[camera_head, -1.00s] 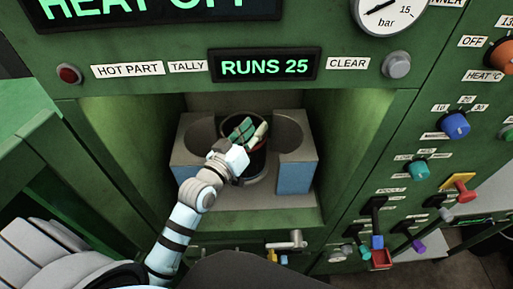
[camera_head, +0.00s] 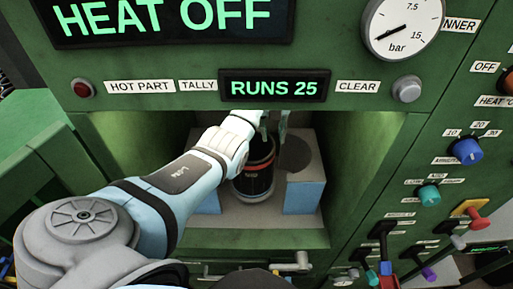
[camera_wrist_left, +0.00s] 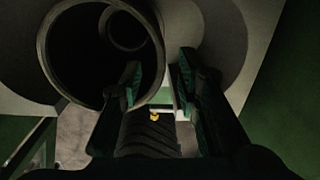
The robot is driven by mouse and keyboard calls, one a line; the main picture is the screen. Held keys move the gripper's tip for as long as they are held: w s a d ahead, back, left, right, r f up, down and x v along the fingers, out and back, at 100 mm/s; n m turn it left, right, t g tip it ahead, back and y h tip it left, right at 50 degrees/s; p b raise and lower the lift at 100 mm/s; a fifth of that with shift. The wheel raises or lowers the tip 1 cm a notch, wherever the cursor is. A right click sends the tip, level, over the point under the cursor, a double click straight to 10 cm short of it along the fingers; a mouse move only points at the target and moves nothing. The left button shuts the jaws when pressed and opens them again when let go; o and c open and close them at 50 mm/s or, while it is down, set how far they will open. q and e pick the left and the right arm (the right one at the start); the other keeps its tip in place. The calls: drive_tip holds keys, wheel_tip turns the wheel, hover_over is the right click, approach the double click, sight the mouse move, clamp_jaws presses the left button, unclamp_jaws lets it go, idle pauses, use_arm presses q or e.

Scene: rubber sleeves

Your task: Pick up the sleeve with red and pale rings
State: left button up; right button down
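The sleeve (camera_head: 254,184) is a dark upright cylinder with a red ring and thin pale rings. It stands between two grey-blue blocks in the machine's recess. In the left wrist view its open round mouth (camera_wrist_left: 75,60) shows from above, at upper left. My left gripper (camera_head: 275,125) is over the sleeve's top, toward its right side. In the left wrist view the left gripper (camera_wrist_left: 160,82) has its fingers apart, with part of the sleeve's rim seemingly between them. I cannot tell whether they touch it. My right gripper is not in view.
A block (camera_head: 303,196) stands close to the right of the sleeve, and another is partly hidden by my arm. The recess's green side walls (camera_head: 355,165) and top edge bound the space. A lever (camera_head: 290,262) sits below, with knobs and levers on the right panel.

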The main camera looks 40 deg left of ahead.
use_arm(q)
drive_tip(key=f+b, duration=0.1)
drive_tip(key=s+f+b, duration=0.1)
drive_tip(key=f, duration=0.1)
drive_tip(key=shift+s+d+f+m+g, duration=0.15)
drive_tip(key=shift+m+g, duration=0.15)
drive_tip(key=shift+m, duration=0.1)
drive_tip(key=f, duration=0.6)
drive_tip(key=w+f+b, duration=0.1)
drive_tip(key=f, duration=0.2)
drive_tip(key=shift+d, duration=0.2)
clamp_jaws()
drive_tip(key=shift+w+a+r, duration=0.1)
